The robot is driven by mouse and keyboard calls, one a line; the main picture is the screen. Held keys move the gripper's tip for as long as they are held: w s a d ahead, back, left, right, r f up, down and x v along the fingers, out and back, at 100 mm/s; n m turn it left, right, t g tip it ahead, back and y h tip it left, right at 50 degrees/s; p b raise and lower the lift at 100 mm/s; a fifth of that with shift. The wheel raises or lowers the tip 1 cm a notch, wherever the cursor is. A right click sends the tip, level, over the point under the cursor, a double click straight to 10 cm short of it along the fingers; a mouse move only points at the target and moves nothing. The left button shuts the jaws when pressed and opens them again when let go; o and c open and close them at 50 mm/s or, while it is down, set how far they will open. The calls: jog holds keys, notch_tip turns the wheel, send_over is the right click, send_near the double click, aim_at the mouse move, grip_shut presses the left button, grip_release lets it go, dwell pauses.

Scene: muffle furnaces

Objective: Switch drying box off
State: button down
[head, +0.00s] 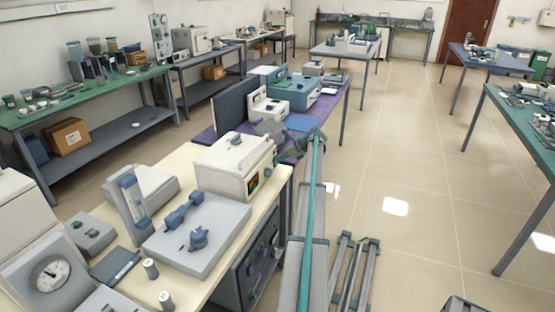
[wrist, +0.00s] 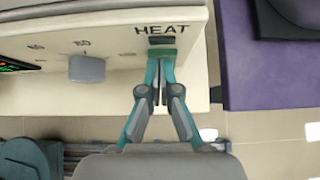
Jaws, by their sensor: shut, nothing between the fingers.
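The drying box is most likely the cream box (head: 225,165) on the near cream table, with a knob on its top and a red and green display on its front. In the wrist view its front panel (wrist: 115,65) shows a grey knob (wrist: 87,68), part of the display (wrist: 15,66) and a small dark green switch (wrist: 161,40) under the word HEAT. My gripper (wrist: 160,57) is shut and empty, its tips right at the lower edge of the switch. I cannot tell whether they touch it. In the head view my gripper is hard to make out beside the box.
A purple table (head: 212,133) with a dark screen (head: 235,106) and white and blue instruments stands just beyond the box. A flat grey device (head: 190,245) lies on the cream table nearer the camera. The tiled floor (head: 420,160) to the right is mostly clear.

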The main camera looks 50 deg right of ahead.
jog(key=shift+a+r, duration=0.1)
jog(key=shift+r, duration=0.05)
jog(key=shift+r+p, duration=0.65)
jog(key=v, duration=1.3)
jog(key=shift+s+b, duration=0.2)
jog(key=shift+b, duration=0.2)
jog(key=shift+f, duration=0.2)
